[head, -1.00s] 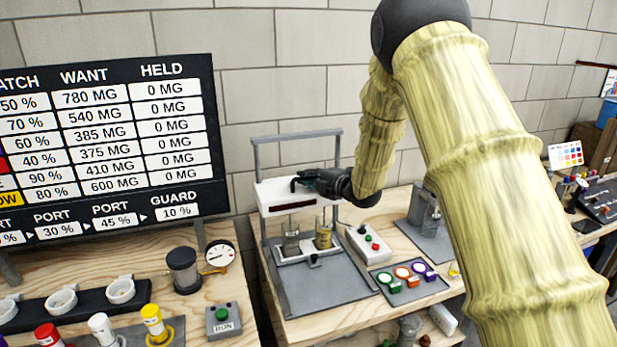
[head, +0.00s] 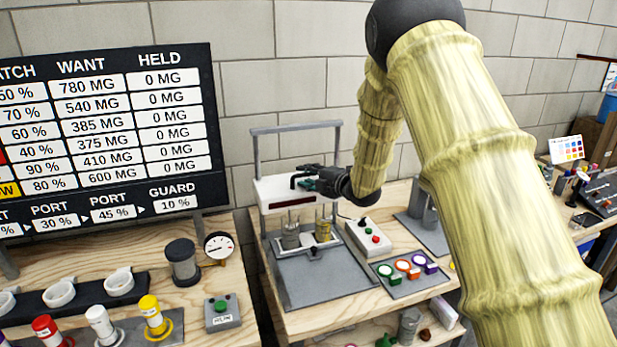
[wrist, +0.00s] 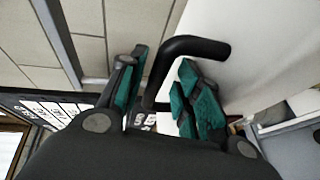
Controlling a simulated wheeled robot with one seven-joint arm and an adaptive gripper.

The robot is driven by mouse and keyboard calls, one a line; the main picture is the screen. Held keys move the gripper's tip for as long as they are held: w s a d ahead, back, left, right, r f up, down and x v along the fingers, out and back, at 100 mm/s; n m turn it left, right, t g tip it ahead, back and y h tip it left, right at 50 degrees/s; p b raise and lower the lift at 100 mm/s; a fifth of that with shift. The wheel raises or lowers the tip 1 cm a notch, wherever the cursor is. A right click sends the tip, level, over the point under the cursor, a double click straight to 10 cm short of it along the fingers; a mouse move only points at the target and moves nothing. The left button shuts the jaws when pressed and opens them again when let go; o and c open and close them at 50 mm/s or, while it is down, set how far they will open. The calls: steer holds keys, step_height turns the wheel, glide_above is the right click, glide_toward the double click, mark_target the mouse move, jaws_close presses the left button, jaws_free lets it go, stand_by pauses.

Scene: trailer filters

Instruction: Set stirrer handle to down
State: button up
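The stirrer (head: 275,191) is a white head on a grey upright frame, above two small cups (head: 323,229) on its base plate. Its bent black handle (wrist: 196,46) shows in the wrist view, coming out in front of the white head. My gripper (wrist: 163,68) has its teal-padded fingers apart, one on each side of the handle.
A box with buttons (head: 370,237) and a plate with coloured rings (head: 410,278) sit right of the stirrer. At left are a gauge (head: 218,247), a RUN button box (head: 222,312) and a reading board (head: 110,130). My arm covers much of the right side.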

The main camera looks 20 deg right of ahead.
steer(key=shift+s, duration=0.1)
steer(key=v, duration=1.1)
steer(key=shift+s+d, duration=0.25)
steer(key=shift+s, duration=0.1)
